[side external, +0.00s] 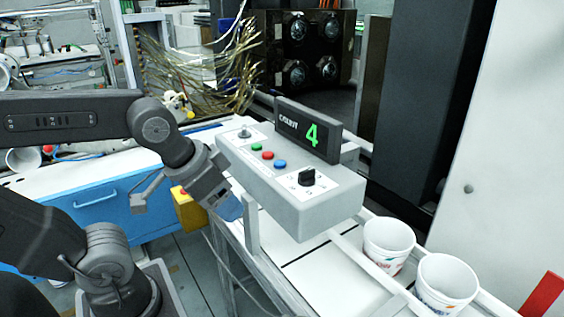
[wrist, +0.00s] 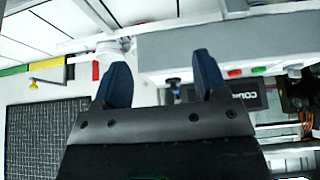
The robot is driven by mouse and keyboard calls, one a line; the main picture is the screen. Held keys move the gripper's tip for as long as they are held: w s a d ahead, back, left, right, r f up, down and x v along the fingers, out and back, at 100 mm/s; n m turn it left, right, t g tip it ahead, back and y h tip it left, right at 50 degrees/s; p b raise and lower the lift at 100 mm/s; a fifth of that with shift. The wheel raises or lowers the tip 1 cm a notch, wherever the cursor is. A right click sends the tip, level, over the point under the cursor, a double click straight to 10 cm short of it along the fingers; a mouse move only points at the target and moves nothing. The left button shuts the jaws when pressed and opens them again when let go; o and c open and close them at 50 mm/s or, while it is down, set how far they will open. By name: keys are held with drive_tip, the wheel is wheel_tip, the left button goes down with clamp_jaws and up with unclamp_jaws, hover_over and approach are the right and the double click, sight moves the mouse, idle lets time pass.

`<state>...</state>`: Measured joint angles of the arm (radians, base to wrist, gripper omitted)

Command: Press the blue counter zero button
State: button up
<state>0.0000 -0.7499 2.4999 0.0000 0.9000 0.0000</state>
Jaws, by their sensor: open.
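The blue button (side external: 280,164) sits on the sloped top of a grey control box (side external: 325,205), between a red button (side external: 267,155) and a black knob (side external: 307,176). A green button (side external: 256,147) is beyond the red one. The display (side external: 309,130) behind them reads a green 4. My gripper (side external: 230,206) is in front of the box, below the button row and apart from the blue button. In the wrist view, my open gripper (wrist: 162,66) has empty, blue-tipped fingers. The red button (wrist: 235,73) and green button (wrist: 258,70) show there; the blue one appears hidden behind the right finger.
A small toggle lever (side external: 244,131) stands at the far left end of the box. Two white cups (side external: 388,240) (side external: 445,280) stand on the rail to the right. A blue drawer cabinet (side external: 100,208) is behind my arm. The space above the buttons is clear.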

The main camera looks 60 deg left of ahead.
drive_tip(key=shift+c, duration=0.2)
clamp_jaws()
idle(0.6)
idle(1.0)
